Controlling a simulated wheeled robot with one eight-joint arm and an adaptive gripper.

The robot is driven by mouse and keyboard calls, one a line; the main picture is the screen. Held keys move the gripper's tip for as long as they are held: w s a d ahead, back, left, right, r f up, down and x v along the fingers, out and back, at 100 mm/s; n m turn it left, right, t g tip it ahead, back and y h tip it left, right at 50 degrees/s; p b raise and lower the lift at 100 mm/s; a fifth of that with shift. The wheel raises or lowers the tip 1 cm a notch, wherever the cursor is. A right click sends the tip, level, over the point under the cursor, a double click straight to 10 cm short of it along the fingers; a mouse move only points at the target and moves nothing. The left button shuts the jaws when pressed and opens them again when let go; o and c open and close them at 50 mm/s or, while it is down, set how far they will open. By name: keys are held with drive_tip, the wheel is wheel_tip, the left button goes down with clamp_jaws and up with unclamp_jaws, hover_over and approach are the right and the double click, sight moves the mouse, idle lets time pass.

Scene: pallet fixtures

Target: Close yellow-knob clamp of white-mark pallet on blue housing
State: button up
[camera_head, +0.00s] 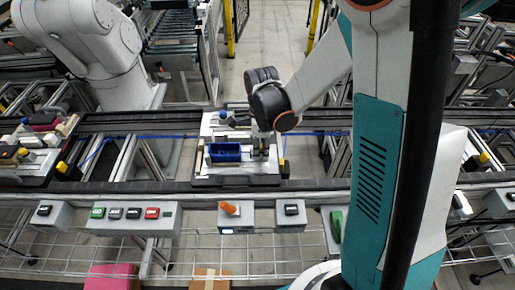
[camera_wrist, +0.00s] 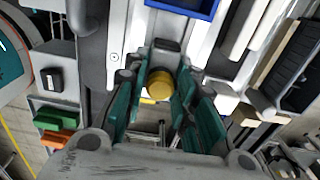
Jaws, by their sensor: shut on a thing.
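The pallet (camera_head: 205,181) sits on the conveyor in the middle of the head view, with the blue housing (camera_head: 226,153) on it. The housing's edge also shows at the top of the wrist view (camera_wrist: 188,7). My gripper (camera_head: 262,146) reaches down onto the pallet just right of the housing. In the wrist view, the round yellow knob (camera_wrist: 159,86) is between the teal fingers of my gripper (camera_wrist: 157,92), which are shut on it. The clamp's body under the knob is mostly hidden by the fingers. I cannot make out the pallet's white mark.
Another loaded pallet (camera_head: 32,160) stands at the left of the conveyor. A white robot arm (camera_head: 90,45) stands behind it. A row of button boxes (camera_head: 133,215) and an orange switch (camera_head: 229,208) line the front rail. Dark and light bars (camera_wrist: 285,70) lie right of my fingers.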

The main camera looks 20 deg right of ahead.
sight(252, 150)
drive_tip(key=shift+a, duration=0.1)
drive_tip(key=shift+w+a, duration=0.2)
drive_tip(key=shift+a, duration=0.4)
drive_tip(key=shift+w+a, duration=0.2)
drive_tip(key=shift+a, duration=0.4)
drive_tip(key=o, duration=0.8)
drive_tip(key=shift+d, duration=0.1)
drive_tip(key=shift+r+p, duration=2.45)
drive_tip(key=shift+r, duration=1.55)
